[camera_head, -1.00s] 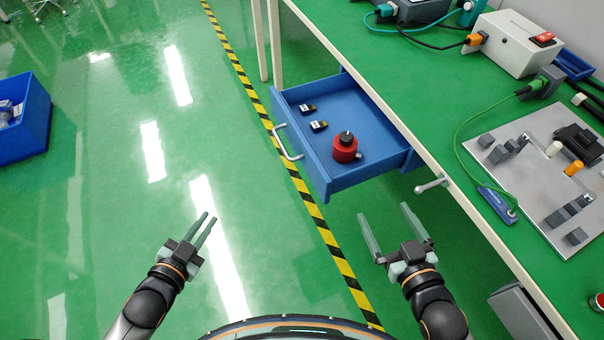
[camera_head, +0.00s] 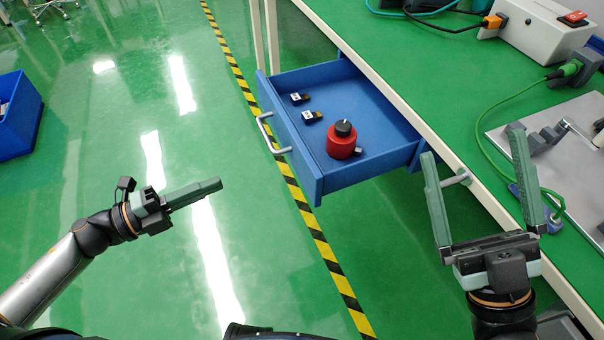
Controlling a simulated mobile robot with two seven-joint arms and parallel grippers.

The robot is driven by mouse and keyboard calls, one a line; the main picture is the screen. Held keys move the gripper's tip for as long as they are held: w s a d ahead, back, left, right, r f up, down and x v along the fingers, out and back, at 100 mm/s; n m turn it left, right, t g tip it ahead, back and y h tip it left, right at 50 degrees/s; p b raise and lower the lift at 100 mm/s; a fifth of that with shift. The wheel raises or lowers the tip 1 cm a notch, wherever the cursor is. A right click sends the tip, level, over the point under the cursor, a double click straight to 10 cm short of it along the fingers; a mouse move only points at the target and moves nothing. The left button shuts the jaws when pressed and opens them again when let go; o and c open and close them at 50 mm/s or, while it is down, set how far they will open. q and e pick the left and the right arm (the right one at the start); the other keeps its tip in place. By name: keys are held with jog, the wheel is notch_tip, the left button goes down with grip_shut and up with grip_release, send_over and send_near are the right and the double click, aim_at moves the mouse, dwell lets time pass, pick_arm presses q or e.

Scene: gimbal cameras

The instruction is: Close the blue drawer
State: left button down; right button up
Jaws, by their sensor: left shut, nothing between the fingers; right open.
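The blue drawer (camera_head: 370,178) stands pulled out from under the green workbench, with its silver handle (camera_head: 271,134) on the front panel facing left. Inside lie a red round device with a black knob (camera_head: 341,145) and two small black-and-white pieces (camera_head: 306,107). My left gripper (camera_head: 220,184) is shut and empty, to the left of the drawer over the floor, apart from the handle. My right gripper (camera_head: 470,145) is open and empty, to the right of the drawer near the bench edge, with its fingers pointing away from me. It overlaps part of the bench edge in view.
The green workbench (camera_head: 420,75) runs along the right, with a white box with a red switch (camera_head: 540,30), cables and a metal plate (camera_head: 560,150). A blue bin (camera_head: 18,120) stands on the floor at the left. The floor left of the drawer is clear.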

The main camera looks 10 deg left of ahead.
pick_arm(q)
jog(key=m+g, duration=0.1)
jog(key=m, duration=0.1)
jog(key=b, duration=0.2)
send_near(297, 162)
jog(key=shift+h, duration=0.3)
jog(key=x, duration=0.7)
pick_arm(e)
jog(key=shift+s+f+n+y, duration=0.45)
jog(key=shift+s+n+y, duration=0.1)
jog(key=shift+y, duration=0.25)
pick_arm(q)
jog(key=shift+s, duration=0.1)
pick_arm(e)
jog(key=shift+r, duration=0.1)
